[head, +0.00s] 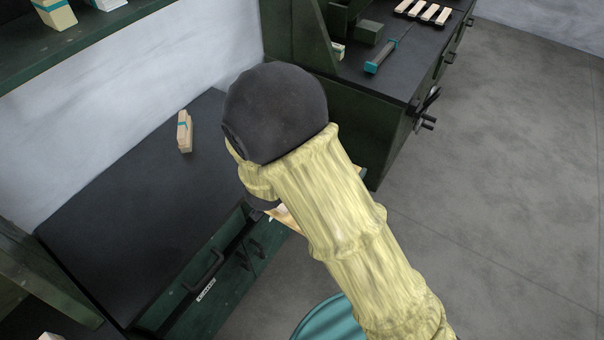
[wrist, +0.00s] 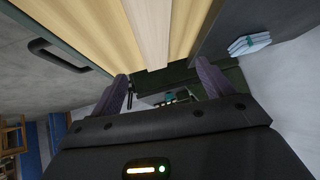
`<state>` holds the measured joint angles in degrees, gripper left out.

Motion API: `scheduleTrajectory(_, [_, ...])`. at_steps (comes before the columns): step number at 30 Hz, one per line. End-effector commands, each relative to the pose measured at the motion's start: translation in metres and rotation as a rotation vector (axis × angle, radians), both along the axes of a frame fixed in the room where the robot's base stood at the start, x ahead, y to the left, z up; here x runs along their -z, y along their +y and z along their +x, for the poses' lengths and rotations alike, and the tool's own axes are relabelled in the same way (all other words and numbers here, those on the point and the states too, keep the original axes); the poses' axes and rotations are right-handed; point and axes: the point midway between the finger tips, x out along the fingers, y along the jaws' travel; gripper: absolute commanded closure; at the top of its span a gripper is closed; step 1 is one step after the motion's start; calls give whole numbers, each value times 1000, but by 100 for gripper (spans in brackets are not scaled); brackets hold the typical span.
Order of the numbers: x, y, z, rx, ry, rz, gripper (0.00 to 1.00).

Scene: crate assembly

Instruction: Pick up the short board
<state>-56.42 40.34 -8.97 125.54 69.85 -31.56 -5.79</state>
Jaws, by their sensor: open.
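Light wooden boards (wrist: 152,28) lie side by side at the top of the wrist view, with a paler one in the middle. I cannot tell which of them is the short board. My gripper (wrist: 161,74) is open, its two dark fingers apart just below the near ends of the boards, with nothing between them. In the head view my arm hides most of the gripper, and only a small piece of the pale boards (head: 287,218) shows beside it.
A dark green drawer front with a handle (head: 204,272) is below the black worktop (head: 120,215). A banded wood bundle (head: 185,132) lies on that worktop. Another bench (head: 400,70) with a teal-ended tool (head: 381,57) stands behind. A teal round container (head: 330,318) is on the floor.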

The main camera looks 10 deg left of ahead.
Motion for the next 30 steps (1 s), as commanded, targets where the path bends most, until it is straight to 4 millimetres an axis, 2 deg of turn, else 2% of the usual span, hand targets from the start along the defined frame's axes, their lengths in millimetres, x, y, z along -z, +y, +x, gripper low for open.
scheduleTrajectory(1, [3, 15, -11, 8, -34, -31, 20])
scheduleTrajectory(6, [13, 40, -47, 80, -176, -133, 20])
scheduleTrajectory(10, [17, 49, -79, 127, -284, -206, 20])
scheduleTrajectory(14, [18, 50, -99, 159, -351, -249, 20])
scheduleTrajectory(25, [19, 50, -104, 172, -369, -259, 20])
scheduleTrajectory(30, [23, 45, -94, 172, -369, -262, 20])
